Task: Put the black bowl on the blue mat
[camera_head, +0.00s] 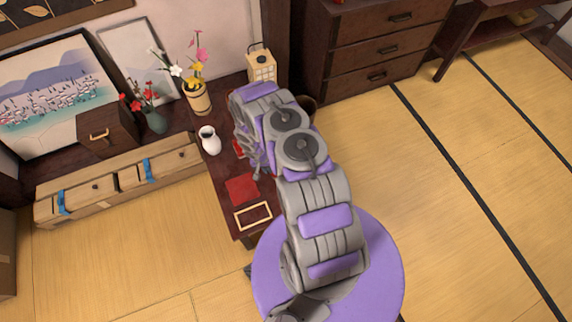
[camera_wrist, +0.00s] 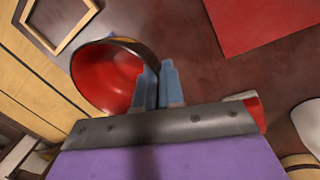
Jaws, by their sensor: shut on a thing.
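The black bowl (camera_wrist: 106,76), dark outside and red inside, is tilted in the wrist view, its opening facing the camera. My gripper (camera_wrist: 152,86) has its two blue-grey fingers closed on the bowl's rim at its right side. In the head view my arm covers the gripper and the bowl. I cannot make out a blue mat in either view. A red square mat (camera_head: 242,189) lies on the dark table (camera_head: 222,172); it also shows at the top right of the wrist view (camera_wrist: 262,18).
A tan open frame (camera_head: 253,215) lies at the table's near end, left of the bowl in the wrist view (camera_wrist: 58,22). A white vase (camera_head: 210,141), a flower pot (camera_head: 200,99) and a lantern (camera_head: 261,66) stand on the table. Tatami floor lies right.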

